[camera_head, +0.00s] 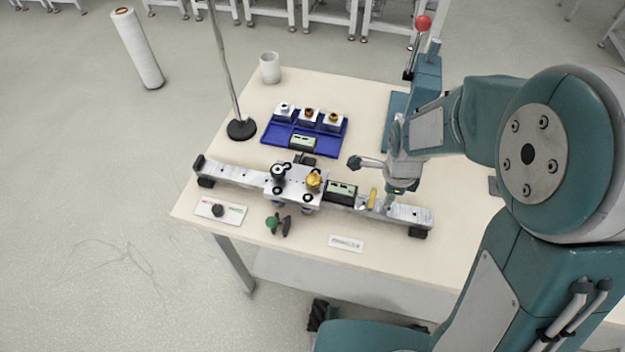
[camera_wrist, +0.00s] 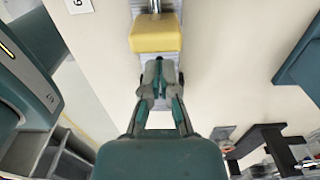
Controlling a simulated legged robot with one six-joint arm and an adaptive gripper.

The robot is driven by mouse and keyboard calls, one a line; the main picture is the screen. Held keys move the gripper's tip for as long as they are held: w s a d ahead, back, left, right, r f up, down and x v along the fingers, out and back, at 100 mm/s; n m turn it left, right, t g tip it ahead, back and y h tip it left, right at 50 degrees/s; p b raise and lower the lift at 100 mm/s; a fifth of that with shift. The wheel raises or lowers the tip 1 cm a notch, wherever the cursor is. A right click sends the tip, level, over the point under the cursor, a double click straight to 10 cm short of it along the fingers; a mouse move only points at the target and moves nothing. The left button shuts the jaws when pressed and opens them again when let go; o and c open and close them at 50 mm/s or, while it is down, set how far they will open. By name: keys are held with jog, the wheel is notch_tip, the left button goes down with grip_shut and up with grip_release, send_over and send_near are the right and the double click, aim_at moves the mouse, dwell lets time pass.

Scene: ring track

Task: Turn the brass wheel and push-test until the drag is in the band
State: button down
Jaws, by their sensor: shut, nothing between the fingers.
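The brass wheel (camera_head: 314,180) sits on the right side of the silver carriage (camera_head: 289,186), which straddles a long metal rail (camera_head: 240,174). A black-topped knob (camera_head: 278,172) is on the carriage's left side. A small display box (camera_head: 341,191) is just right of the carriage. A yellow block (camera_head: 373,197) is farther right on the rail; it also shows in the wrist view (camera_wrist: 156,34). My gripper (camera_head: 389,207) points down over the rail, right of the yellow block and apart from the brass wheel. In the wrist view my gripper (camera_wrist: 159,66) is shut and empty, its tips close by the block. Contact is unclear.
A blue tray (camera_head: 270,136) with three small wheeled blocks lies behind the rail. A stand base (camera_head: 241,129), white cup (camera_head: 270,68) and red-knobbed lever (camera_head: 423,24) are farther back. A red-green card (camera_head: 235,214), green-knobbed part (camera_head: 272,222) and label (camera_head: 346,243) lie in front.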

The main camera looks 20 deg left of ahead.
aim_at(333, 186)
jog(key=shift+a, duration=6.55)
jog(key=shift+d+r, duration=0.6)
jog(key=shift+d, duration=0.25)
jog(key=shift+d+r, duration=0.45)
jog(key=shift+d, duration=0.25)
jog(key=shift+r, duration=3.5)
